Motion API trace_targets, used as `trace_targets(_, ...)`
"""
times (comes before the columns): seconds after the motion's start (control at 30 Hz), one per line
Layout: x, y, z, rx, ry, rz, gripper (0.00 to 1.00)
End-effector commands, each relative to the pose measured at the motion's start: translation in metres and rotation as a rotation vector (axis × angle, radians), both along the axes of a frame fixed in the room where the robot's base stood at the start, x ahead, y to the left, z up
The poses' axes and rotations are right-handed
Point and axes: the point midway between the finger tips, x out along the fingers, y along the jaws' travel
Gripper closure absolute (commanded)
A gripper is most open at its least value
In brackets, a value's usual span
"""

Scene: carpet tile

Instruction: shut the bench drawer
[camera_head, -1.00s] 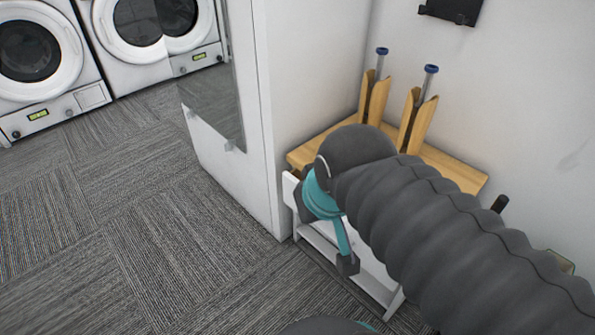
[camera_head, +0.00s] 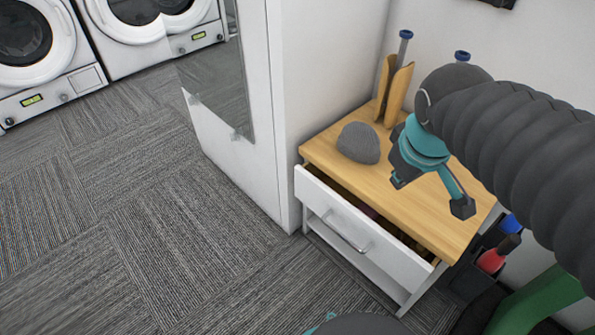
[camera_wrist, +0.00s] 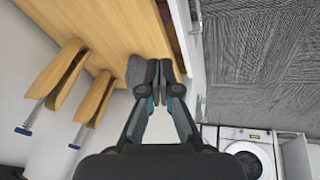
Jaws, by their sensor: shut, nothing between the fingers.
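The bench (camera_head: 440,215) has a wooden top and a white drawer (camera_head: 335,212) that stands partly open, with a dark gap behind its front. A metal bar handle (camera_head: 347,232) is on the drawer front. Something reddish inside the drawer is mostly hidden. My gripper (camera_head: 398,181) is above the bench top, behind the drawer front and apart from it. In the wrist view my gripper's fingertips (camera_wrist: 160,68) are together and empty, with the white drawer front (camera_wrist: 188,40) to their right.
A grey rounded lump (camera_head: 358,143) sits on the bench top near two wooden holders, one (camera_head: 398,95) clearly visible. A white cabinet (camera_head: 330,60) stands left of the bench. A dark rack with bottles (camera_head: 490,260) and a green object (camera_head: 535,300) are at right. Carpet in front is clear.

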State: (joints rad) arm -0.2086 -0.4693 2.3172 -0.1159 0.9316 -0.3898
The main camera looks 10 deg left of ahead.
Motion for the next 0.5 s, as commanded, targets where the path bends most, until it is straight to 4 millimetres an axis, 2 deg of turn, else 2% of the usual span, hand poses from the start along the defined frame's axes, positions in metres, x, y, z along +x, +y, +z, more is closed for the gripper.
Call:
trace_targets(0.1,0.032,0.031,-0.011,-0.123,0.053,0.266,1.0)
trace_targets(0.3,0.078,0.095,-0.036,-0.328,0.128,0.722,1.0)
trace_targets(0.5,0.109,0.172,-0.073,-0.526,0.198,1.176,1.0)
